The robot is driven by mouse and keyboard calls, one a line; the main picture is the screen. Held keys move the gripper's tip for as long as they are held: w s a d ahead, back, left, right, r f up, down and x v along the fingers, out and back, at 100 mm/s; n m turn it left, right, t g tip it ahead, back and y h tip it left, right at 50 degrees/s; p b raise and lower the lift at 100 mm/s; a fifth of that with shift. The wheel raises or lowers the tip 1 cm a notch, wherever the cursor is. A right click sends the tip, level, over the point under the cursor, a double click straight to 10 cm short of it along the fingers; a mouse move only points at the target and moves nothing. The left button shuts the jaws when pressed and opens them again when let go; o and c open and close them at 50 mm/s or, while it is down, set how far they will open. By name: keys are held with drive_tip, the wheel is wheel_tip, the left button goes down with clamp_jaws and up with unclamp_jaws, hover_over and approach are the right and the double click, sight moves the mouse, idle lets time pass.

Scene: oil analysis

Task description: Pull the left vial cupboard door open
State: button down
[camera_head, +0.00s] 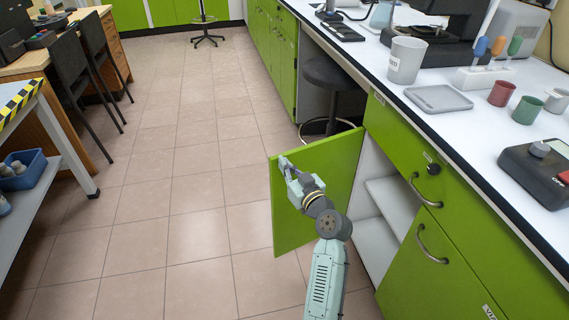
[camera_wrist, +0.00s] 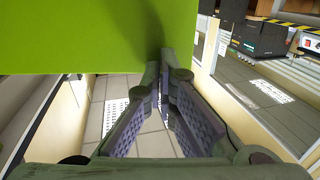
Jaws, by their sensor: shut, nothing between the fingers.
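The left vial cupboard door (camera_head: 337,160) is a green panel standing wide open, swung out from the cupboard over the floor. My gripper (camera_head: 285,163) is at the door's free edge, over the face turned towards the cupboard. Its fingers are shut with nothing between them. In the wrist view the door (camera_wrist: 80,35) fills the upper left beyond the fingers (camera_wrist: 165,90); whether they touch it I cannot tell. The door's handle is not visible. The open cupboard shows a white shelf (camera_head: 392,200) with nothing visible on it.
The right cupboard door (camera_head: 415,275) is shut, with a metal handle (camera_head: 430,248). A green drawer (camera_head: 400,145) above is shut. A black stool (camera_head: 332,75) stands under the bench beyond the open door. The tiled floor (camera_head: 190,190) to the left is clear.

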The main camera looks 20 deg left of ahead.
idle(0.4)
drive_tip(key=w+a+m+t+h+p, duration=0.2)
drive_tip(key=w+a+p, duration=0.1)
drive_tip(key=w+a, duration=0.4)
drive_tip(key=shift+a+t+h, duration=0.3)
drive_tip(key=shift+a+h, duration=0.1)
drive_tip(key=shift+m, duration=0.3)
